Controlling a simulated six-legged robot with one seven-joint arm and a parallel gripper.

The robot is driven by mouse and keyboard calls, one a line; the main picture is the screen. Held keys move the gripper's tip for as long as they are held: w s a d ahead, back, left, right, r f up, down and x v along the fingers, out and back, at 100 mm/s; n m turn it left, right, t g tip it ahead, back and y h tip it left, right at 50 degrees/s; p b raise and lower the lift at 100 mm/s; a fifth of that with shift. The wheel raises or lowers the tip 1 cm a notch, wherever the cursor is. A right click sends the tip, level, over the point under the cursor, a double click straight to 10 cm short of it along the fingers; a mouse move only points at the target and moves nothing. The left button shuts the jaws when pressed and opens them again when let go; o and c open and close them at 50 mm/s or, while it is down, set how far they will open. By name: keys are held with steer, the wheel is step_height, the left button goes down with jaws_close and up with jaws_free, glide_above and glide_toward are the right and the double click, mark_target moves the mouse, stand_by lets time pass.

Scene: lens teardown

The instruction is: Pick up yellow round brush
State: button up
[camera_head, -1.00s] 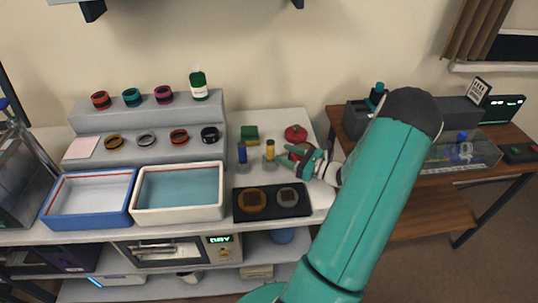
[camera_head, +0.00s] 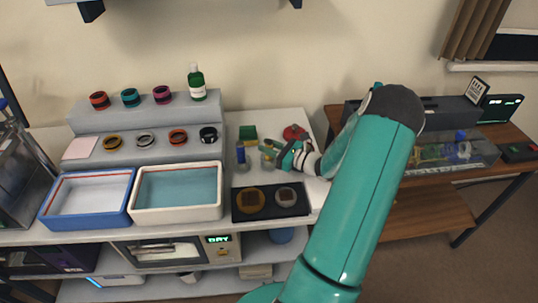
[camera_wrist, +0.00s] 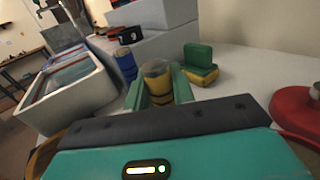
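The yellow round brush (camera_head: 267,162) stands upright on the white bench, right of a blue brush (camera_head: 241,153), and is partly hidden by my gripper. In the wrist view the brush shows as a round-topped cylinder (camera_wrist: 157,75) with yellow and dark bands lower down. My gripper (camera_head: 271,151) is at the brush, with its green fingers apart. In the wrist view one finger is on each side of the brush; I cannot tell whether they touch it. The blue brush also shows in the wrist view (camera_wrist: 126,64), close to the left finger.
A green and yellow sponge (camera_wrist: 200,62) lies behind, right of the brush. A red round object (camera_head: 295,132) stands to the right. A black tray (camera_head: 237,213) with two discs is in front. Two basins (camera_head: 137,217) and a stepped rack (camera_head: 85,122) are to the left.

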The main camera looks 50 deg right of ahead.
steer(key=shift+c, duration=0.9)
